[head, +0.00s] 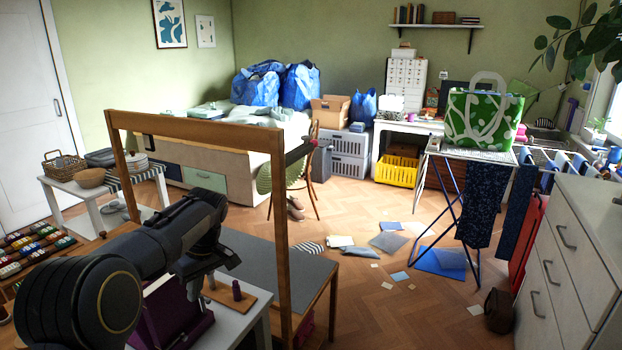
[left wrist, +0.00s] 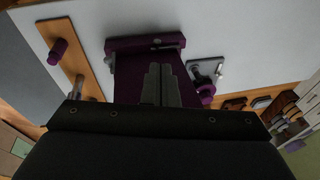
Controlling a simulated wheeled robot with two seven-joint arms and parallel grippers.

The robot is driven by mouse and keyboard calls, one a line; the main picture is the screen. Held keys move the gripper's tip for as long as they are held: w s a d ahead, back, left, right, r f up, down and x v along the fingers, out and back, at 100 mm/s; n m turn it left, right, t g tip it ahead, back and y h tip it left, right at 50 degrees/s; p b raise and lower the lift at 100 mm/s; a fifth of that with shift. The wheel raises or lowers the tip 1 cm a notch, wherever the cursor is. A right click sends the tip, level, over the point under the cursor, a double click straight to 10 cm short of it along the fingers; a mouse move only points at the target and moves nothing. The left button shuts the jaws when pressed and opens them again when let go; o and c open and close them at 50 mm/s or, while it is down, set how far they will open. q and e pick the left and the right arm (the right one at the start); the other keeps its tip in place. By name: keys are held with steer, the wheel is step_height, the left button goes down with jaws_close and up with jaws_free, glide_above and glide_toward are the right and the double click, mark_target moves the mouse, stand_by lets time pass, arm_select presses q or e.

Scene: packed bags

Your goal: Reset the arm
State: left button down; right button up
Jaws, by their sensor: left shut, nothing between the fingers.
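My left arm (head: 130,260) comes in from the left in the head view and bends down over a small white table (head: 240,318). Its gripper (head: 194,292) points down in front of a purple object (head: 178,318). In the left wrist view the two fingers of the gripper (left wrist: 160,72) are together with nothing between them, over the same purple piece (left wrist: 135,70). I cannot tell whether the fingertips touch it. My right gripper is not in view.
A wooden board with a purple knob (head: 237,290) lies on the white table, close to my gripper. An upright wooden frame (head: 277,230) stands just beyond. A grey-topped bench (head: 265,262) is beside it.

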arm_select(q)
steer(key=s+d+r+m+t+h, duration=0.1)
steer(key=s+r+m+t+h, duration=0.15)
steer(key=s, duration=0.75)
steer(key=s+d+r+m+t+h, duration=0.1)
steer(key=s+r+m+h, duration=0.2)
steer(key=s, duration=0.6)
steer(key=s+d+f+m+t+h, duration=0.1)
steer(key=s+d+f+m+t, duration=0.2)
steer(key=s, duration=0.9)
steer(key=d+f+m, duration=0.2)
steer(key=d+f, duration=0.1)
steer(key=d, duration=0.1)
steer(key=shift+s, duration=0.2)
